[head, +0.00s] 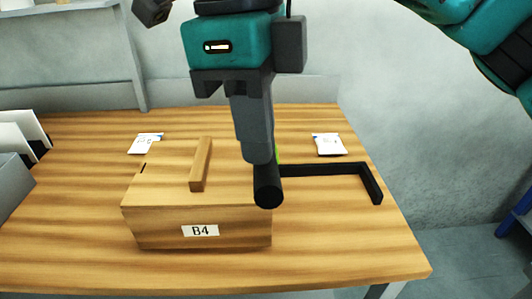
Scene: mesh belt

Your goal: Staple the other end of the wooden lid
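The wooden box (160,228) stands on the table with a "B4" label on its front. Its wooden lid (232,188) lies on top and carries a raised wooden bar (201,165). A small dark mark shows at the lid's left end. My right gripper (258,160) points down over the lid's right end, at a black round-ended tool (268,188). A sliver of green shows behind the fingers. The fingers hide much of the tool, and I cannot tell if it touches the lid. My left gripper cannot be made out.
Small white packets lie at the back left (145,143) and back right (328,145). A grey bin (12,183) is at the left edge. The table (345,245) is clear at the front right.

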